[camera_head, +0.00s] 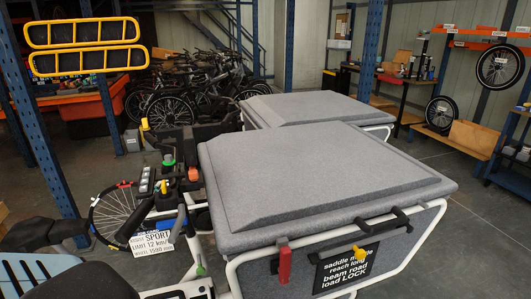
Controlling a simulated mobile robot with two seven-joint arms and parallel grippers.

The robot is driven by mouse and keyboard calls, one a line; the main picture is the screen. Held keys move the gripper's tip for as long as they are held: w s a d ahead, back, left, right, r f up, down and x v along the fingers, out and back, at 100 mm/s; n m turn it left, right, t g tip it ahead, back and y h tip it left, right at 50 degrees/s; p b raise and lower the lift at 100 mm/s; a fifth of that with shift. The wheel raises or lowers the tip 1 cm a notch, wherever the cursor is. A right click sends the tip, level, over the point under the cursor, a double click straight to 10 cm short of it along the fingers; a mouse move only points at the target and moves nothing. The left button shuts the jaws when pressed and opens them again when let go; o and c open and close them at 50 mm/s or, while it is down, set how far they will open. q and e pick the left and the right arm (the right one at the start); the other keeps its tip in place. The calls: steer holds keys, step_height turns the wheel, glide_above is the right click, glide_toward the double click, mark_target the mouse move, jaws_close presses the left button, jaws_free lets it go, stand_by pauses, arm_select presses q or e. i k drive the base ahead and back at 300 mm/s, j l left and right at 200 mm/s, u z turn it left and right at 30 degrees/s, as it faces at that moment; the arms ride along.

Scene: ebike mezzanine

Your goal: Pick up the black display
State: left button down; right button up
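A dark handlebar unit (146,180) with several pale buttons is mounted on the cargo bike at the left; I cannot tell whether it is the black display. Neither of my grippers can be made out in the head view.
The near grey box lid (318,178) fills the middle; a second grey lid (315,107) stands behind. A blue post (45,130) rises at left. Grey floor is open at right.

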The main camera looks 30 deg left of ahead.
mark_target(188, 133)
steer(key=u, duration=1.65)
